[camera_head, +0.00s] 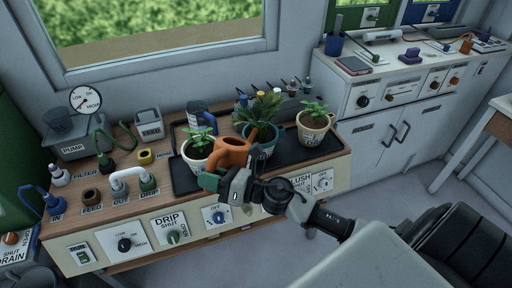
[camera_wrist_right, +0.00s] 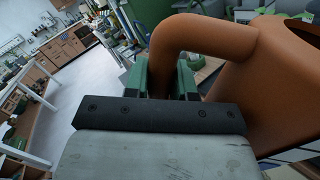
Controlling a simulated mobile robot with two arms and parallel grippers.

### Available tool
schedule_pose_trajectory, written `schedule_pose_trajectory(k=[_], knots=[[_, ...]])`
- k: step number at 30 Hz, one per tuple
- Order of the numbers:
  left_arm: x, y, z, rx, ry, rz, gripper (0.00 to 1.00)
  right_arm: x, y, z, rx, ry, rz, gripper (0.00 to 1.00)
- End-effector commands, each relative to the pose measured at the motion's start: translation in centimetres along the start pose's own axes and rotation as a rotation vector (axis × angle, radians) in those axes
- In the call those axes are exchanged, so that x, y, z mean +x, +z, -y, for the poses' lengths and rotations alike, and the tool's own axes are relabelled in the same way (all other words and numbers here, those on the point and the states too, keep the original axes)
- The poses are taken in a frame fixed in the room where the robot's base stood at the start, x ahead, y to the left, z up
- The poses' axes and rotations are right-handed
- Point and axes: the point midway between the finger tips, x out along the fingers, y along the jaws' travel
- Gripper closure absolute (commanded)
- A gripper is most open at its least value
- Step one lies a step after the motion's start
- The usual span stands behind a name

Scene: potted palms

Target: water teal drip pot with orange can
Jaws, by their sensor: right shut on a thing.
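The orange can (camera_head: 231,152) is held over the front of the dark tray (camera_head: 183,179). My right gripper (camera_head: 250,168) is shut on its handle, which also shows in the right wrist view (camera_wrist_right: 205,35) between green fingers (camera_wrist_right: 166,82). The can looks roughly upright. My left gripper is not in view.
The wooden bench (camera_head: 106,205) carries a pump box (camera_head: 70,125), a feed box (camera_head: 148,122), a dial gauge (camera_head: 85,100) and several pipe fittings at the left. Thin nozzles stand behind the pots. A white cabinet (camera_head: 400,105) stands at right. Floor is open between.

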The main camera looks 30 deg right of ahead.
Motion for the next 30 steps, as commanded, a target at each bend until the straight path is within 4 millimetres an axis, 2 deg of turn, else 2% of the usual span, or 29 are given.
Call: schedule_pose_trajectory(k=[1,9,20,30], knots=[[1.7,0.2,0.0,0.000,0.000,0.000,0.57,-0.1,-1.6,0.6,-0.041,0.001,-0.005,1.00],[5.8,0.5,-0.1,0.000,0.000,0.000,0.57,-0.4,-5.9,2.5,-0.230,-0.001,-0.043,1.00],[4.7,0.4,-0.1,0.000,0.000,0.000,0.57,-0.3,-5.0,2.0,-0.236,-0.002,-0.043,1.00],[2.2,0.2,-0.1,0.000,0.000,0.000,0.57,-0.1,-2.6,0.8,-0.235,-0.002,-0.043,1.00]])
